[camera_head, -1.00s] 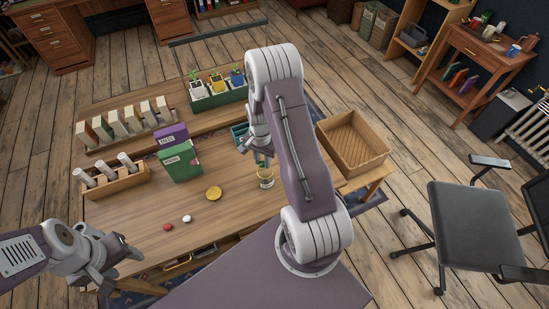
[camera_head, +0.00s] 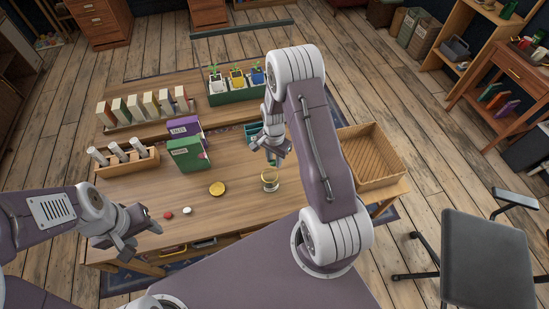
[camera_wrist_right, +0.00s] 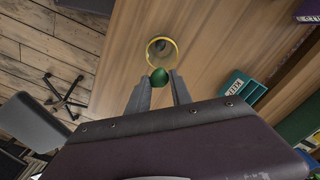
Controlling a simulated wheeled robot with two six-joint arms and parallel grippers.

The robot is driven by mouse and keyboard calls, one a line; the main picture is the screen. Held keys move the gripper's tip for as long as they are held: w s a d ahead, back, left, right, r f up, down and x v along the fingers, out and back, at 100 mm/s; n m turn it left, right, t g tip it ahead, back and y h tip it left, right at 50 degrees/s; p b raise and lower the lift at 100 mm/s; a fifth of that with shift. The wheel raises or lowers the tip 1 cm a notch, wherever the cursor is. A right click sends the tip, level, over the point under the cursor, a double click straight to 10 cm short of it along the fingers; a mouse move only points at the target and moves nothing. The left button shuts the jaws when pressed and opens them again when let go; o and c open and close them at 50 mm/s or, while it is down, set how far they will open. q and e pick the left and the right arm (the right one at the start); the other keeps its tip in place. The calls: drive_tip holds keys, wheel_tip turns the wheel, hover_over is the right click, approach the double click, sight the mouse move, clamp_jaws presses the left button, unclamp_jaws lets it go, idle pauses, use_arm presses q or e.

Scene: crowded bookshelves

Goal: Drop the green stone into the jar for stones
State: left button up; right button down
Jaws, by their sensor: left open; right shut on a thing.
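The green stone (camera_wrist_right: 160,78) is held between the fingertips of my right gripper (camera_wrist_right: 161,84) in the right wrist view. The glass jar (camera_wrist_right: 162,54) with a yellow rim lies just beyond the stone there, its opening facing the camera. My left gripper (camera_head: 142,226) is open and empty over the table's front left part. A red stone (camera_head: 168,215) and a white stone (camera_head: 187,210) lie to its right.
A round yellow disc (camera_head: 217,189) lies left of the jar. Green (camera_head: 187,155) and purple (camera_head: 184,127) boxes stand behind it, with a rack of rolls (camera_head: 127,161) to the left. A wooden tray (camera_head: 372,158) is at the right. The table front is mostly clear.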

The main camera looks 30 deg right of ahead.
sight(274, 161)
drive_tip(key=shift+a+f, duration=0.15)
drive_tip(key=shift+f, duration=0.15)
drive_tip(key=c, duration=1.1)
unclamp_jaws()
wheel_tip(274, 161, up, 9)
drive_tip(key=shift+r, duration=0.1)
